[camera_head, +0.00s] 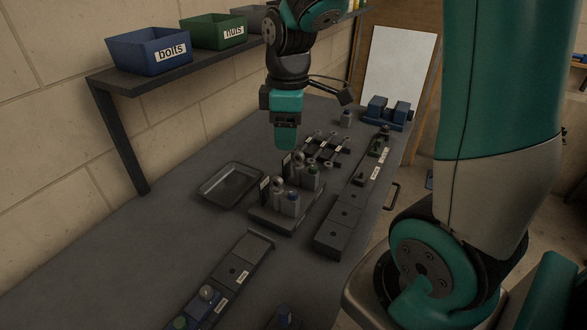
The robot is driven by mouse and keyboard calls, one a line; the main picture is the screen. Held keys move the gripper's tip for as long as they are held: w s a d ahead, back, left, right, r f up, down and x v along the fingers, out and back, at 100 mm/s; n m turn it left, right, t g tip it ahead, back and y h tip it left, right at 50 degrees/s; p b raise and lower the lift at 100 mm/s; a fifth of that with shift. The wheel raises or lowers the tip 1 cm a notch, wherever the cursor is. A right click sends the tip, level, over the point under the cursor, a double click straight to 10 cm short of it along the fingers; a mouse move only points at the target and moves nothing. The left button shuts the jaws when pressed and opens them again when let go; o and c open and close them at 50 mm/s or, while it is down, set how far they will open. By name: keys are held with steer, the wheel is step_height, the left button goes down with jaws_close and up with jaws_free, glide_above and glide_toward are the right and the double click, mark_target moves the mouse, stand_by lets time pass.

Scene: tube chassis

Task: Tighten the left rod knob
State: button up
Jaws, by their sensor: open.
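My gripper (286,138) hangs from the arm, pointing down above the workbench, behind a dark block (270,221) that holds several grey cylinders with round tops. It is apart from everything below it; its jaws are open and look empty, though they appear nearly edge-on. I cannot tell which part is the left rod knob.
A shallow grey tray (231,187) lies left of the block. Several wrench-like tools lie on a rack (325,148) behind it. A blue vise (388,113) stands far back. A shelf (118,82) carries a blue bin (150,50) and a green bin (213,31). The left bench surface is clear.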

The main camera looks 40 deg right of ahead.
mark_target(295, 192)
steer(key=f, duration=0.5)
steer(key=d+f, duration=0.1)
steer(key=f, duration=0.5)
steer(key=d+f+p, duration=0.1)
steer(key=f, duration=0.5)
steer(key=shift+w+d+f, duration=0.1)
steer(key=shift+w+d, duration=0.15)
steer(key=shift+w, duration=0.05)
steer(key=c, duration=0.9)
